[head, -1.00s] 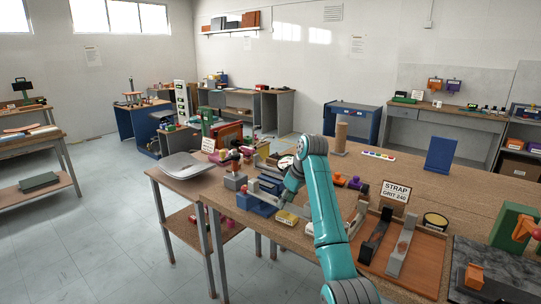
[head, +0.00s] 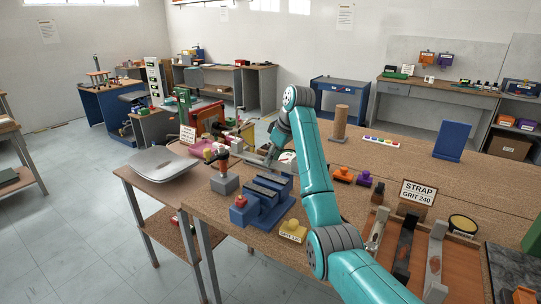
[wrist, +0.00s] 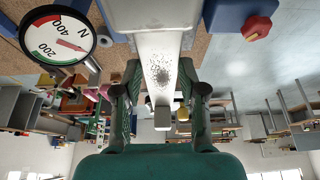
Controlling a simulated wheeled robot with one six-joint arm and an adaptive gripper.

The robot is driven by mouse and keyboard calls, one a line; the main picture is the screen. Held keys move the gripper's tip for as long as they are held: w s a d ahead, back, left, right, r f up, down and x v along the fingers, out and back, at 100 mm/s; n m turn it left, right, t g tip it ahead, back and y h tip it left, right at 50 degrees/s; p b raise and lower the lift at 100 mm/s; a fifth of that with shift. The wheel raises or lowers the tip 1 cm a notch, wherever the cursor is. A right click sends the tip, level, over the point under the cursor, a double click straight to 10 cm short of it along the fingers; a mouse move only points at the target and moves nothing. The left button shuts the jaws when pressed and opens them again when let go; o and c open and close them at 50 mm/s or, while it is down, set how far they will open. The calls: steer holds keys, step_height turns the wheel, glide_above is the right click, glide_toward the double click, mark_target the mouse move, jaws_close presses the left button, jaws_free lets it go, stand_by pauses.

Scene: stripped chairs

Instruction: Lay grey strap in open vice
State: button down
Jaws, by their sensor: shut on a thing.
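My gripper (wrist: 162,75) is shut on a pale grey bar with dark speckles, which I take as the grey strap (wrist: 162,70). In the head view the gripper is mostly behind my teal arm, beyond the blue vice (head: 276,208). The vice has dark jaw tops and a red knob (head: 240,200); the knob also shows in the wrist view (wrist: 256,28). A pale block (wrist: 152,14) covers the strap's upper end in the wrist view; I cannot tell whether they are joined. The gap between the vice jaws is hard to see.
A tray (head: 468,262) at right holds a dark strap (head: 404,242) and a grey bar with a brown patch (head: 435,268), by a STRAP GRIT 240 sign (head: 418,192). A grey block (head: 224,187) stands left of the vice. A round gauge (wrist: 58,35) is near the gripper.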

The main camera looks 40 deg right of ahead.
mark_target(273, 187)
steer(key=shift+s, duration=0.1)
steer(key=shift+f, duration=3.75)
steer(key=shift+f, duration=0.4)
steer(key=c, duration=0.6)
jaws_free()
